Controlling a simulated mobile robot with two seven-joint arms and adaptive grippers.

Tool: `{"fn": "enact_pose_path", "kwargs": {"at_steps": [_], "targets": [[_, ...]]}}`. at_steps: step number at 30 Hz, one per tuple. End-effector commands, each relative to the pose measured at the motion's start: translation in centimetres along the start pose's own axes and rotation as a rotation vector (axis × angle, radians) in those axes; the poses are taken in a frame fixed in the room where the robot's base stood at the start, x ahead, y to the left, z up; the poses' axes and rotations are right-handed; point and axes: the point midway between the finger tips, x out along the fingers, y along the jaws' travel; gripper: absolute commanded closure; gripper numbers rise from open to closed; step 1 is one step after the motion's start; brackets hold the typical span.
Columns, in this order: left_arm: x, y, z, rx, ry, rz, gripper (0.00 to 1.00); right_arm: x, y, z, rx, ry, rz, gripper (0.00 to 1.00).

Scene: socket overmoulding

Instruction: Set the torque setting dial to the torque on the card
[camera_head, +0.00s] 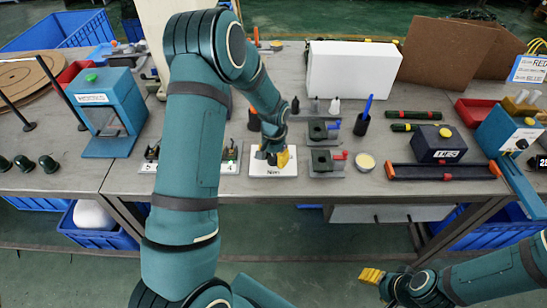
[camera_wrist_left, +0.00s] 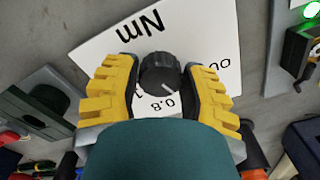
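The torque dial is a black ribbed knob (camera_wrist_left: 160,72) with a white pointer line, on a white plate (camera_wrist_left: 90,45) marked "Nm". The figure 0.8 shows beside the knob, and the fingers cover part of the scale. In the head view the plate (camera_head: 257,170) lies at the table's front, and my gripper hides the knob. My left gripper (camera_wrist_left: 160,75) is open, its yellow fingers on either side of the knob with narrow gaps. My right gripper (camera_head: 372,276) is off the table's front edge, lower right; its opening is unclear. A white card (camera_head: 530,68) at the far right reads "RED"; its smaller lines are unreadable.
A fixture with a green light (camera_head: 230,153) stands left of the plate. Dark clamp blocks (camera_head: 322,160) stand close on its right, with a pen cup (camera_head: 362,124) behind. A blue press (camera_head: 105,112) stands at left. A tray with orange ends (camera_head: 440,172) lies at right.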

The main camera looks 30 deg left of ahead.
Motion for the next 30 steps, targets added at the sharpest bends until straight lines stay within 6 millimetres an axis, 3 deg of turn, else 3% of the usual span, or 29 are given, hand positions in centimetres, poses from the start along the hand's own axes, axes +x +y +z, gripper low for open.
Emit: {"fn": "enact_pose_path", "kwargs": {"at_steps": [1,2,14,30], "targets": [[0.0,0.0,0.0,0.000,0.000,0.000,0.37,0.0,0.0,0.0,0.000,0.000,0.000,0.46],[0.0,0.0,0.0,0.000,0.000,0.000,0.30,0.0,0.0,0.0,0.000,0.000,0.000,0.46],[-0.6,0.0,0.0,-0.001,0.001,0.000,0.30,0.0,0.0,0.0,0.000,0.000,0.000,0.46],[-10.1,0.0,-0.1,0.000,0.003,0.000,0.30,0.0,0.0,0.0,0.000,0.000,0.000,0.46]]}}
